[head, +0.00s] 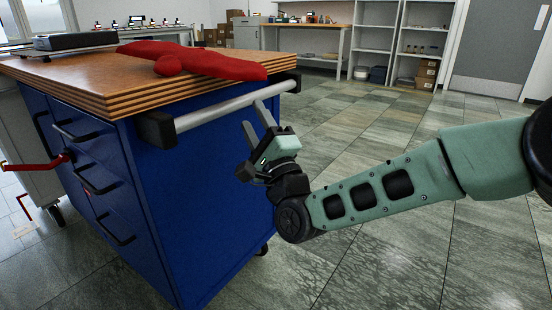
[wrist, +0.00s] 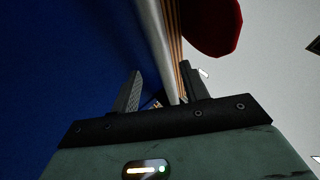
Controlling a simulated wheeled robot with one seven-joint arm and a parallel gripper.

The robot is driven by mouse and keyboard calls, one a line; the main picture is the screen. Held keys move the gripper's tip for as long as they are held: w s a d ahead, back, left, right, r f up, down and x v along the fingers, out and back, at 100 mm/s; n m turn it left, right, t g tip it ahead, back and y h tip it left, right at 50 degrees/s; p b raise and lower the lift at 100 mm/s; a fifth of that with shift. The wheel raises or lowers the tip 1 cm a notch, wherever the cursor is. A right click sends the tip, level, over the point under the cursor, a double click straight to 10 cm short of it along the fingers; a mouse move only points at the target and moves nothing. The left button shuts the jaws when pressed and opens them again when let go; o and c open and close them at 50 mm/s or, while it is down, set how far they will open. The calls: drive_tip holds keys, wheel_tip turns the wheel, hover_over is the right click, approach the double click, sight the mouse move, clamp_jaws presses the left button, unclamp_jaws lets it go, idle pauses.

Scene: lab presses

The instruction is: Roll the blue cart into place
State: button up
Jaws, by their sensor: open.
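The blue cart (head: 205,205) stands at the left in the head view, with a wooden top (head: 95,85), drawers on its left face and castors. A grey bar handle (head: 225,109) with black end brackets runs along its right side. My gripper (head: 254,116) is at the bar, near its middle, with its fingers pointing up. In the wrist view the open fingers (wrist: 158,90) stand on either side of the bar (wrist: 158,50). I cannot tell whether either finger touches it. The blue side panel (wrist: 60,70) fills the left of that view.
A red bar (head: 38,164) shows at the cart's left. A pale cabinet (head: 28,150) stands behind it. Tiled floor (head: 340,140) is clear towards the back shelves (head: 372,45).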

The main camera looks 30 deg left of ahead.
drive_tip(key=p+v, duration=0.2)
drive_tip(key=v, duration=0.9)
drive_tip(key=shift+s+f, duration=0.1)
drive_tip(key=shift+s, duration=0.05)
